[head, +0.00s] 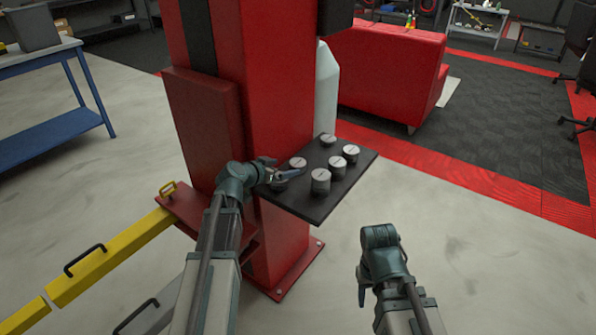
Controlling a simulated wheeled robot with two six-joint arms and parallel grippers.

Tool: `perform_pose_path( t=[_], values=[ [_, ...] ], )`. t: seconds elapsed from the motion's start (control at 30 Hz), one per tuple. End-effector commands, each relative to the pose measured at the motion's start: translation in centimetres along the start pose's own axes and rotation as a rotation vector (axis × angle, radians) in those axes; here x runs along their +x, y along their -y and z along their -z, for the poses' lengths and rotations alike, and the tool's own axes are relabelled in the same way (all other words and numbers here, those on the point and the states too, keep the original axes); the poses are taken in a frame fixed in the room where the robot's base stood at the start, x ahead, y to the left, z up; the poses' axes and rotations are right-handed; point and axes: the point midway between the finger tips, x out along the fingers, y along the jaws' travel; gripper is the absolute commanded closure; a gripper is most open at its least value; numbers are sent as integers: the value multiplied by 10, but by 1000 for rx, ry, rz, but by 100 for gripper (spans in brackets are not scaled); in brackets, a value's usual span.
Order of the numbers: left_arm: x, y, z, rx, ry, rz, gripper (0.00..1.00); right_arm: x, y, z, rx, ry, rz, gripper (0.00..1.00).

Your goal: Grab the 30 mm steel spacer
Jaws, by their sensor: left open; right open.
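Several grey steel spacers stand upright on a black tray fixed to a red lift column. They differ in height. The tallest-looking is the front spacer (320,184); others are the right spacer (350,154), the middle spacer (337,166), the back spacer (328,140) and the left spacer (298,163). No size marking is readable, so I cannot tell which is 30 mm. My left gripper (284,171) is open at the tray's left edge, over a partly hidden spacer (279,184). My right gripper (361,292) is open and empty, low in front of the tray.
The black tray (330,205) juts out from the red column (245,80). A yellow lift arm (110,262) extends at left. A blue workbench (50,145) stands at far left, and a red sofa-like block (385,75) behind.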

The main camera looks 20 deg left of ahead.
Motion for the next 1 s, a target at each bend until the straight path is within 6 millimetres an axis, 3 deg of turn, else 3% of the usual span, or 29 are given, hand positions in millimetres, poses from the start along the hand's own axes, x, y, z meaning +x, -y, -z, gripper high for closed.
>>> perform_pose_path(
  t=[0.37,0.73,0.97,1.0],
  values=[
    [13,-1,-1,0,0,0,0,7,1,0,0,0,0,50],
    [60,-5,-7,1,0,-1,0,32,3,2,0,0,0,50],
    [60,-6,-5,0,0,0,0,30,3,2,0,0,0,50],
    [60,-6,-5,0,0,0,4,30,3,2,0,0,0,50]
  ],
)
